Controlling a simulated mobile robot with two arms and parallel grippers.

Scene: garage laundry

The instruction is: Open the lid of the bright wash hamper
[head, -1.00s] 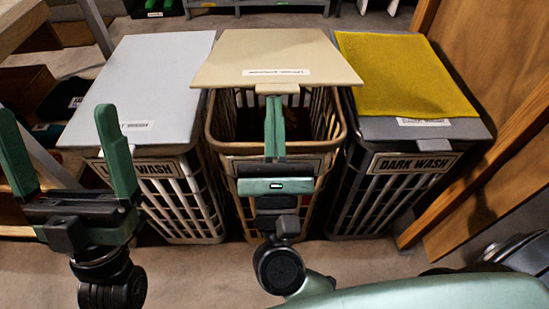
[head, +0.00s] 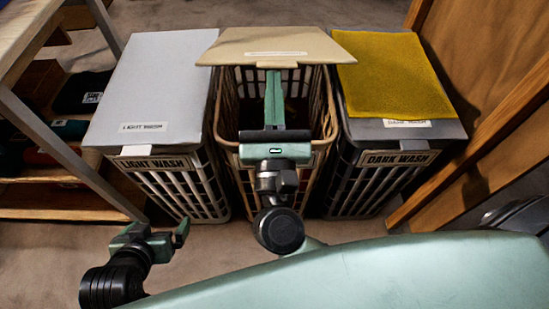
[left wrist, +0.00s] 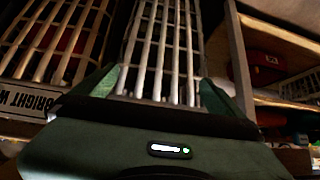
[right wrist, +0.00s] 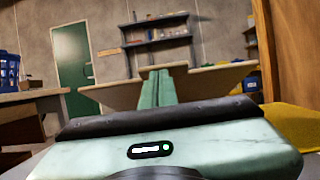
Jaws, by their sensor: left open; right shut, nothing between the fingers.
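The bright wash hamper (head: 325,130) is the middle basket in the head view. Its beige lid (head: 300,45) is tilted up, its front edge raised clear of the rim, and the dark inside shows below. My right gripper (head: 273,80) is shut and empty, its fingertips at the lid's front tab; exact contact is unclear. In the right wrist view the fingers (right wrist: 157,80) overlap the lid (right wrist: 215,82). My left gripper (head: 172,233) is open, low in front of the light wash hamper. The left wrist view shows the bright wash label (left wrist: 40,98) partly cut off.
The light wash hamper (head: 160,80) stands left with its pale lid down. The dark wash hamper (head: 440,130) stands right, lid down, a yellow cloth (head: 390,75) on it. A shelf (head: 60,200) is at far left and a wooden panel (head: 490,110) at far right.

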